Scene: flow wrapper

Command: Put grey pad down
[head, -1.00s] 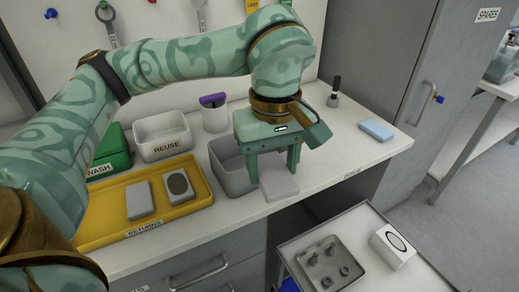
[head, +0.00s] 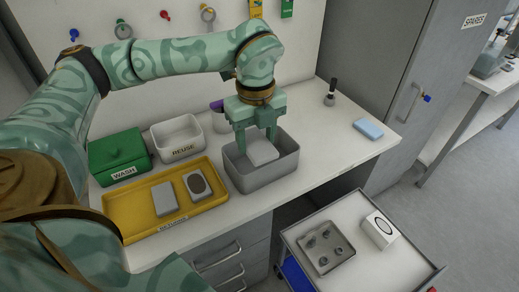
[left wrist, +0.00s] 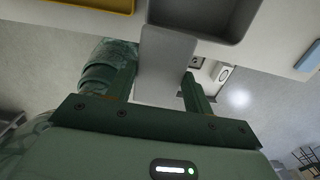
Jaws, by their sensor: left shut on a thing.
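My left gripper (head: 256,141) is shut on a light grey pad (head: 262,154). The pad is held tilted over the open grey bin (head: 268,178), near the height of its rim. Whether the pad touches the bin I cannot tell. In the left wrist view the grey pad (left wrist: 165,58) reaches out between the two fingers, with the grey bin (left wrist: 205,22) beyond it. Another grey pad (head: 165,198) and a pad with a dark round patch (head: 197,186) lie on the yellow RETURNS tray (head: 135,214). My right gripper is not in view.
A green WASH box (head: 118,152) and a white REUSE bin (head: 180,148) stand left of the grey bin. A blue block (head: 368,128) and a dark-handled tool (head: 330,92) are on the right. The counter between is clear. A trolley (head: 352,225) stands below in front.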

